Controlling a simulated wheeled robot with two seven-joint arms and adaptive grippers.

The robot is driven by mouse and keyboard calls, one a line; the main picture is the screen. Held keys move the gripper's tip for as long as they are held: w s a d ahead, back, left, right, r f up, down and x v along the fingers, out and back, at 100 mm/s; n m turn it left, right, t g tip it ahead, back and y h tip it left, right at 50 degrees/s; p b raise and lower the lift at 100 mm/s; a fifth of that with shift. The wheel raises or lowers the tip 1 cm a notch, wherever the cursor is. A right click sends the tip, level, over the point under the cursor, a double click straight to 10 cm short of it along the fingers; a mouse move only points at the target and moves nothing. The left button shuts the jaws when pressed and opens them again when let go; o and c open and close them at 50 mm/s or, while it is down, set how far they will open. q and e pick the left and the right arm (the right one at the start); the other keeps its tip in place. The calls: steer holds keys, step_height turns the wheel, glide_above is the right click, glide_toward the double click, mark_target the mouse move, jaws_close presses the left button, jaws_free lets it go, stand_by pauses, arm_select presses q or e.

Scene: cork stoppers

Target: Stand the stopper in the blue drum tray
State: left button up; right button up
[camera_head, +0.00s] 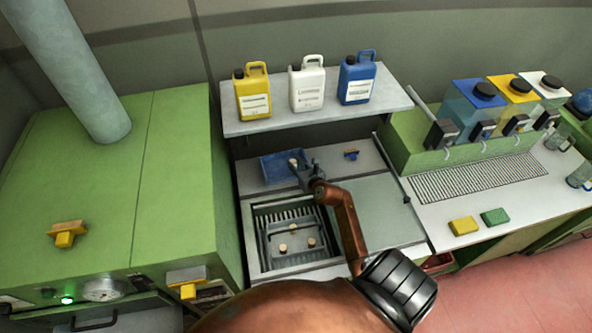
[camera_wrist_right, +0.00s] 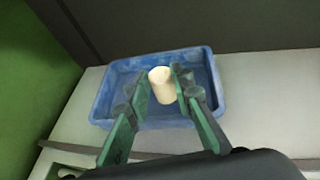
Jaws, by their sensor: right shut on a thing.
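The blue tray (camera_head: 268,178) sits on the counter at the back left of the worktop, below the shelf. It fills the middle of the right wrist view (camera_wrist_right: 104,100). My right gripper (camera_head: 298,165) is over the tray and shut on a pale cork stopper (camera_head: 292,161). In the right wrist view the stopper (camera_wrist_right: 161,85) stands upright between the green fingertips (camera_wrist_right: 162,80), inside the tray's outline. I cannot tell whether its base touches the tray floor. My left gripper is not in view.
A recessed basin (camera_head: 256,250) in front holds a rack with three pale stoppers (camera_head: 283,248). A small blue-and-dark item (camera_head: 351,154) lies right of the tray. A shelf (camera_head: 393,98) with yellow, white and blue jugs overhangs behind. Grey counter (camera_head: 375,210) to the right is clear.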

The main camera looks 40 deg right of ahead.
steer(key=shift+w+d+f, duration=0.15)
steer(key=shift+d+f, duration=0.05)
steer(key=shift+w+d+f+b, duration=0.1)
steer(key=shift+f+b, duration=0.35)
steer(key=shift+f, duration=1.25)
steer(key=shift+f, duration=0.15)
steer(key=o, duration=0.7)
steer(key=shift+r, duration=0.25)
steer(key=p+v, duration=0.1)
steer(key=v, duration=1.1)
steer(key=shift+f, duration=0.15)
